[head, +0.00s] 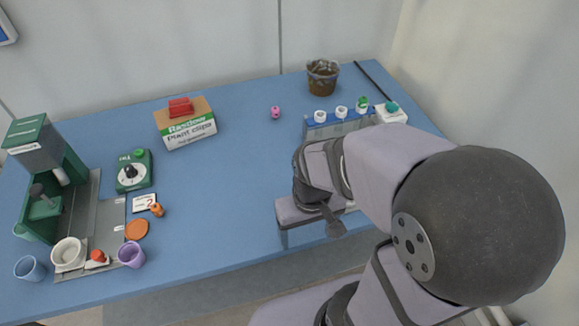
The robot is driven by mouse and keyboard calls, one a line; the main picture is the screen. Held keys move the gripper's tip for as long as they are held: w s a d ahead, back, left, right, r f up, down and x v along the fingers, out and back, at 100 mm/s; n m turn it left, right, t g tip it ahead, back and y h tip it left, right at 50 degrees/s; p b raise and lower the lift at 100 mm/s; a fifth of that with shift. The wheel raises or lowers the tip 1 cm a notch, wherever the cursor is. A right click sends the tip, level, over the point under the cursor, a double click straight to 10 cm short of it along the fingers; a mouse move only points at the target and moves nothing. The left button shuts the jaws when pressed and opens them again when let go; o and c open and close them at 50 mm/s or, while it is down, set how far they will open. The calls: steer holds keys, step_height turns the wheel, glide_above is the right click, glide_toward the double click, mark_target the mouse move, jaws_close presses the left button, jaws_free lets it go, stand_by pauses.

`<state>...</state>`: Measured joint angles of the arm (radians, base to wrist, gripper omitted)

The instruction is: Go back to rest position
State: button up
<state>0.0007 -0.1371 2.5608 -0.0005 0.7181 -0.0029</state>
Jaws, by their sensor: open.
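My gripper (320,205) is in the head view, right of centre, over the front right part of the blue table (235,185). It is dark and partly hidden by my own grey arm links. It is open, and I see nothing held in it. It is in front of the rack with white-topped vials (342,112) and apart from the things at the left.
A green press (45,165), a green timer (133,170), cups and a purple pot (131,255) crowd the left. A plant clips box (188,130) and brown pot (322,77) stand at the back. The table's middle is clear.

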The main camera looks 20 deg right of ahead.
step_height(320, 180, up, 6)
steer(key=p, duration=0.6)
steer(key=shift+r, duration=0.25)
stand_by(0.4)
